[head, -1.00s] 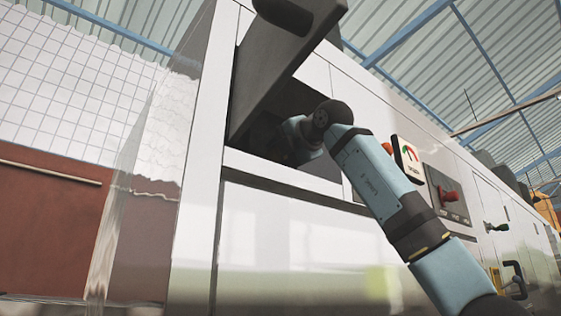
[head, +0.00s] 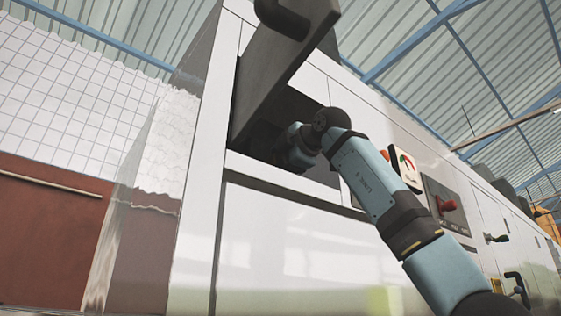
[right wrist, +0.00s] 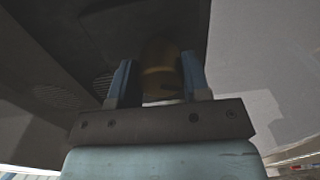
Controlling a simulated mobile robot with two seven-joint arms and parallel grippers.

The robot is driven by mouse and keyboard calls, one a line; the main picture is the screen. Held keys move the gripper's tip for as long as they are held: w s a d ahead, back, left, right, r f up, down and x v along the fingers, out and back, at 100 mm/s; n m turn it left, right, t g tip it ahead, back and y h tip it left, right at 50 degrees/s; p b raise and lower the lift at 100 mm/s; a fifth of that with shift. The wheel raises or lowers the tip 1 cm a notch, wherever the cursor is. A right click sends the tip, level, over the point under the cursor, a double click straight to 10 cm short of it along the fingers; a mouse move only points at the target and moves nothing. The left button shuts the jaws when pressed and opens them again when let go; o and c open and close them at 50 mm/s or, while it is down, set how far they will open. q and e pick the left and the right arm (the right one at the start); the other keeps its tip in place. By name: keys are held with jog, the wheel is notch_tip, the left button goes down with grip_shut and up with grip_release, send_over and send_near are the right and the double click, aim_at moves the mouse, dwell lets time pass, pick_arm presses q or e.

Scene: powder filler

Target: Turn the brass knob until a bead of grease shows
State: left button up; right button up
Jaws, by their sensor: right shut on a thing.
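In the right wrist view the brass knob (right wrist: 160,70) is a dull gold, rounded piece in a dark recess. My right gripper (right wrist: 158,82) has a blue finger on each side of it and is shut on it. No bead of grease can be made out; the area is dim and the fingers cover part of the knob. In the head view my right arm reaches into the dark opening (head: 262,140) of the white machine, and the gripper end (head: 296,148) is in shadow there. The knob is hidden in that view. My left gripper is not in view.
A raised grey flap (head: 275,65) with a dark handle hangs over the opening. A glossy panel edge (head: 150,200) stands at left.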

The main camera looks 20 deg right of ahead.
jog(key=shift+r, duration=0.1)
jog(key=o, duration=0.9)
jog(key=b+v, duration=0.4)
jog(key=v, duration=0.9)
jog(key=shift+s+d, duration=0.15)
jog(key=shift+s, duration=0.25)
